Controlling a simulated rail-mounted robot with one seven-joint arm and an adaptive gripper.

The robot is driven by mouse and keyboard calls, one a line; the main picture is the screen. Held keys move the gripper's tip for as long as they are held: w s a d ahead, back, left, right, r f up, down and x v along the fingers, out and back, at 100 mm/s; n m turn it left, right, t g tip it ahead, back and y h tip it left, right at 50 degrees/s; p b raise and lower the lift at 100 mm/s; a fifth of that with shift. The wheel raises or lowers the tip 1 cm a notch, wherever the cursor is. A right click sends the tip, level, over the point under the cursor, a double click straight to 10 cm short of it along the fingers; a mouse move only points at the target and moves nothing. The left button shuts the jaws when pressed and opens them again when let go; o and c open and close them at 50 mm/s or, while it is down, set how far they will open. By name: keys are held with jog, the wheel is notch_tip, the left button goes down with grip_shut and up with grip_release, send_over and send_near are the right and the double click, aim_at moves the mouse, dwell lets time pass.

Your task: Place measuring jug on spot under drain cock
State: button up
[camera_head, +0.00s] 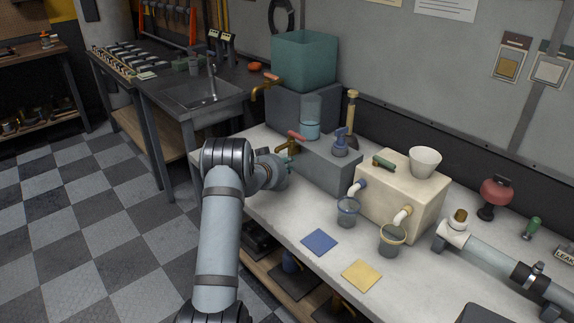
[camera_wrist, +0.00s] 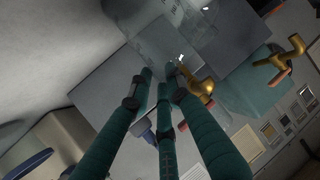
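A clear vessel (camera_wrist: 165,38), probably the measuring jug, shows at the top of the wrist view, just beyond my teal fingertips; I cannot tell if they touch it. My arm hides this area in the head view. My gripper (camera_head: 287,168) is in front of the middle grey machine, and its fingers converge in the wrist view (camera_wrist: 158,76). I cannot tell whether they are open or shut. The brass drain cock (camera_head: 288,149) with a red handle is close above the gripper; it also shows in the wrist view (camera_wrist: 197,86). The spot under it is hidden.
A second brass tap (camera_head: 266,87) belongs to the teal tank (camera_head: 303,62) at the left. A cream machine (camera_head: 405,195) with two cups (camera_head: 347,211) (camera_head: 392,239) is at the right. A blue pad (camera_head: 319,242) and a yellow pad (camera_head: 361,275) lie on the bench.

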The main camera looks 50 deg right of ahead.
jog(key=shift+o, duration=0.5)
jog(key=v, duration=1.2)
jog(key=shift+r+b, duration=0.25)
jog(key=shift+b, duration=0.05)
